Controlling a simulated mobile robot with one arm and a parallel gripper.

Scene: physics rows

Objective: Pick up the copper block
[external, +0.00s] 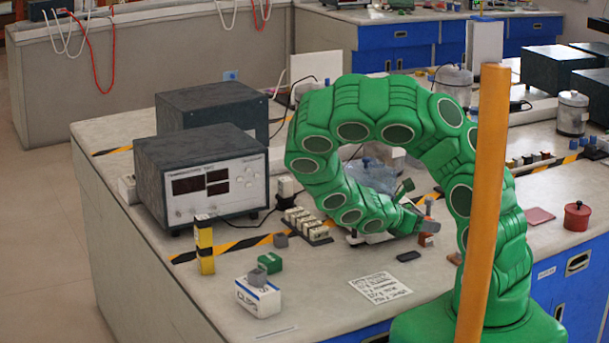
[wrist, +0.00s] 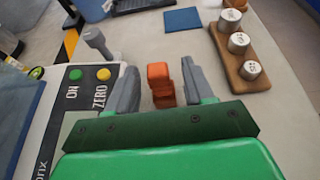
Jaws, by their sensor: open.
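The copper block (wrist: 160,88) is an orange-brown, stepped block seen in the wrist view between the two grey fingers of my gripper (wrist: 158,78). The fingers stand apart with gaps on both sides of the block, and I cannot tell how far below them it sits. In the external view a small reddish-brown block (external: 426,240), likely the same one, rests on the bench just below my gripper (external: 418,213). My gripper is open and empty there, partly hidden by my own green arm.
A wooden holder (wrist: 245,72) with metal weights stands right of my gripper in the wrist view. A panel with ON and ZERO buttons (wrist: 90,92) lies left. A blue square (wrist: 183,20) is beyond. In the external view, an orange post (external: 485,190) crosses the foreground.

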